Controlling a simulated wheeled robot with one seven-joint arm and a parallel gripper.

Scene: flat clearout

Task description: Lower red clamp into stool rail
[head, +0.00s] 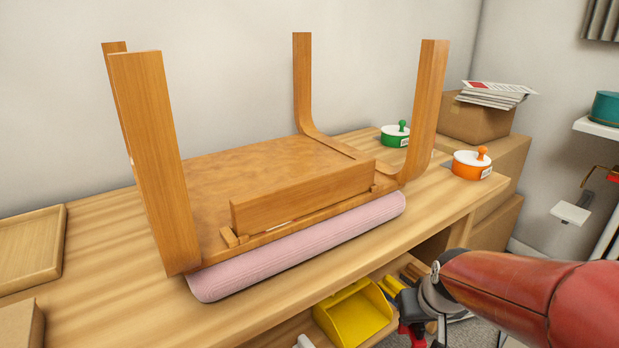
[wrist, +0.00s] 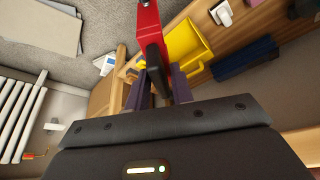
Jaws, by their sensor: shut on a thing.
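A wooden stool (head: 178,190) stands upside down on the workbench, legs up, with its pink cushion (head: 300,248) underneath. The stool rail (head: 303,196) is a wooden board on the near side, above the cushion. My gripper (wrist: 160,88) is shut on the red clamp (wrist: 149,25), which has a dark part between the fingers. In the head view the clamp (head: 416,336) shows only as a bit of red at the bottom edge, low in front of the bench and well apart from the rail. Most of the gripper is hidden there.
A wooden tray (head: 30,251) lies left. Cardboard boxes (head: 478,122) stand behind right.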

